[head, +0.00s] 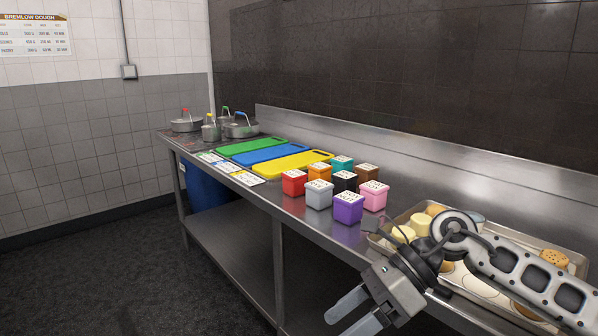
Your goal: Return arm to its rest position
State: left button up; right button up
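My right arm comes in from the right edge, over the steel counter (270,205) and the baking tray. My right gripper (344,318) hangs in front of the counter's front edge, low in the picture, pointing down and left. Its two pale fingers are apart with nothing seen between them; the lower finger is partly cut off by the bottom edge. My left gripper and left arm are not in view.
A tray (395,219) with pale and brown round items lies under my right arm. Several coloured cubes, including a purple one (348,207), stand beside it. Green, blue and yellow boards (292,165) and pots (241,127) are farther left. The floor at left is clear.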

jog(key=s+a+r+m+t+y, duration=0.3)
jog(key=a+m+t+y, duration=0.1)
jog(key=a+m+y, duration=0.55)
jog(key=d+f+m+t+h, duration=0.6)
jog(key=f+m+t+h, duration=0.15)
jog(key=m, duration=0.85)
jog(key=d+f+m+t+h, duration=0.6)
jog(key=d+f+m+t, duration=0.15)
jog(key=m, duration=0.95)
jog(key=s+d+f+m+g+h, duration=0.3)
jog(key=s+f+m+g, duration=0.2)
jog(key=s+f, duration=0.4)
notch_tip(320, 180, down, 3)
jog(key=shift+s+d+r+m, duration=0.15)
jog(key=shift+s+d+m, duration=0.2)
jog(key=shift+m, duration=0.4)
